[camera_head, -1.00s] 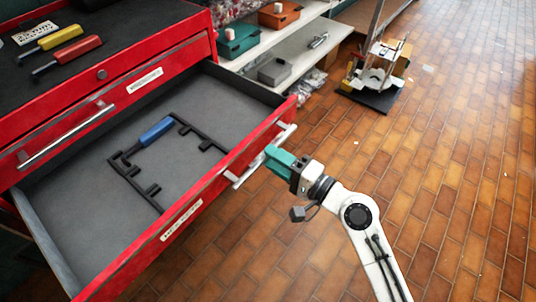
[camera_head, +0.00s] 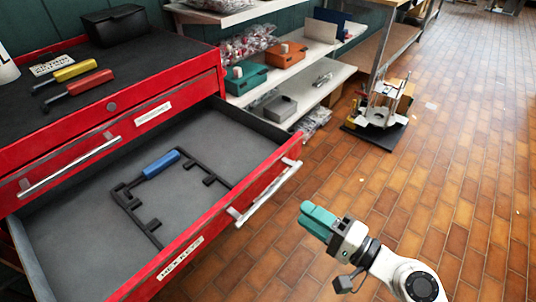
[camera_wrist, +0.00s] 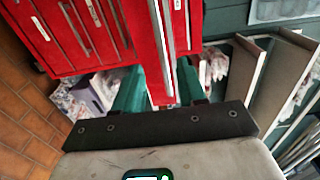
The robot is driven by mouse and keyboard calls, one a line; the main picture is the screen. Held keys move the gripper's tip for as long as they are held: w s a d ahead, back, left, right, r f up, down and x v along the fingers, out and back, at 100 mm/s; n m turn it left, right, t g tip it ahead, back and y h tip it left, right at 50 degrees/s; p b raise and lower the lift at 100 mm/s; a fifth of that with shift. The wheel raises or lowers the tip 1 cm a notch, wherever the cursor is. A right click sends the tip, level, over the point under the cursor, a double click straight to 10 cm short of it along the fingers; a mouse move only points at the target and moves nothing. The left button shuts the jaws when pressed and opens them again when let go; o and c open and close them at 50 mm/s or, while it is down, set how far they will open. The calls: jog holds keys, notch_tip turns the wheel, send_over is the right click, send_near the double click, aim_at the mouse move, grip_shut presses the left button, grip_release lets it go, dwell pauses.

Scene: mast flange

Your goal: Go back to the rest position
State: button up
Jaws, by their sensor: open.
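My gripper (camera_head: 314,219) has teal fingers and hangs over the tiled floor, to the right of the open red drawer (camera_head: 215,225) and apart from its handle (camera_head: 268,194). In the wrist view my gripper (camera_wrist: 155,90) is open, with its two teal fingers apart and nothing held between them. The red cabinet front and a drawer handle (camera_wrist: 162,30) show beyond the fingers.
The drawer holds a blue-handled tool (camera_head: 160,163) in a black holder. Yellow (camera_head: 75,70) and red (camera_head: 85,83) tools lie on the cabinet top. Shelves (camera_head: 300,95) and a small stand (camera_head: 380,115) are behind. The floor (camera_head: 430,170) at right is clear.

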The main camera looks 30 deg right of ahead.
jog(key=s+a+f+n+g+p, duration=0.4)
jog(key=s+f+n+g+p, duration=0.25)
jog(key=n+g, duration=0.35)
jog(key=s+d+n+g+h+p, duration=0.3)
jog(key=s+d+n+g+h, duration=0.1)
jog(key=s, duration=0.4)
jog(key=shift+s+d+r+g+h, duration=0.25)
jog(key=shift+d+g+h, duration=0.3)
jog(key=shift+g+h, duration=0.45)
